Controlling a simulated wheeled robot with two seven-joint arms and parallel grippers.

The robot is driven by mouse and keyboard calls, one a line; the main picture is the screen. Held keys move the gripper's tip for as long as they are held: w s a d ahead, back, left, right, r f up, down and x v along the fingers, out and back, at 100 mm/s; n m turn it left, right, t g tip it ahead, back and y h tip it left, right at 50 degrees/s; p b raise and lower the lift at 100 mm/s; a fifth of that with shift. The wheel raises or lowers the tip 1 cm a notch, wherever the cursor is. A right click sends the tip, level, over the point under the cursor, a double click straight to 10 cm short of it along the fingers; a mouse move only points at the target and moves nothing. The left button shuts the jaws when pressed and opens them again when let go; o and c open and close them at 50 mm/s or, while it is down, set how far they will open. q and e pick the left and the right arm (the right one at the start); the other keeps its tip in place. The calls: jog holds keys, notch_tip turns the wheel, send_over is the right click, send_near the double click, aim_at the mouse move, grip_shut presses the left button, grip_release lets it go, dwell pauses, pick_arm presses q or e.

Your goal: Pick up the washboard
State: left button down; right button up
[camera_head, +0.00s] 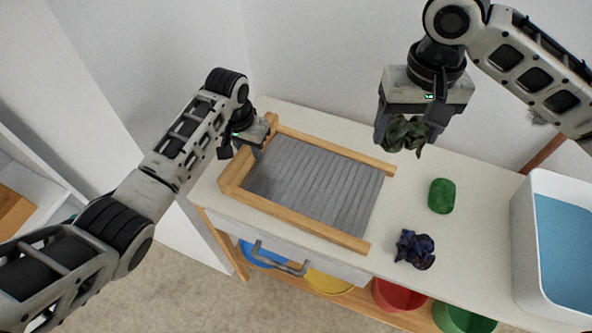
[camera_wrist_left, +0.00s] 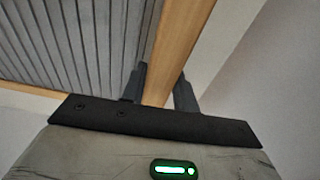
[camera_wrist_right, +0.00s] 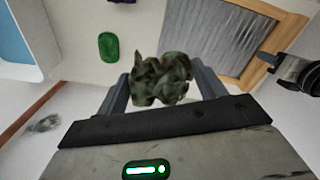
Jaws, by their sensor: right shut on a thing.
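The washboard (camera_head: 318,185), a ribbed grey panel in a wooden frame, lies flat on the white table. My left gripper (camera_head: 243,149) is at its left end. In the left wrist view, the open fingers of the left gripper (camera_wrist_left: 160,88) stand on either side of the wooden frame (camera_wrist_left: 178,50). Whether they touch it is unclear. My right gripper (camera_head: 407,130) is shut on a crumpled camouflage cloth (camera_head: 407,136), held above the table behind the washboard. The cloth also shows between the fingers in the right wrist view (camera_wrist_right: 160,80).
A green soap-like block (camera_head: 442,196) and a crumpled dark blue cloth (camera_head: 415,250) lie right of the washboard. A white tub (camera_head: 523,235) with blue contents stands at the right. Coloured bowls, including a red one (camera_head: 400,294), sit below the tabletop. A wall stands behind.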

pick_arm(q)
jog(key=shift+r, duration=0.15)
notch_tip(320, 180, up, 10)
dwell(0.6)
dwell(0.3)
jog(key=shift+s+f, duration=0.15)
jog(key=shift+f, duration=2.3)
jog(key=shift+s+f, duration=0.15)
jog(key=shift+f, duration=2.3)
jog(key=shift+a, duration=0.1)
jog(key=c, duration=0.9)
grip_release()
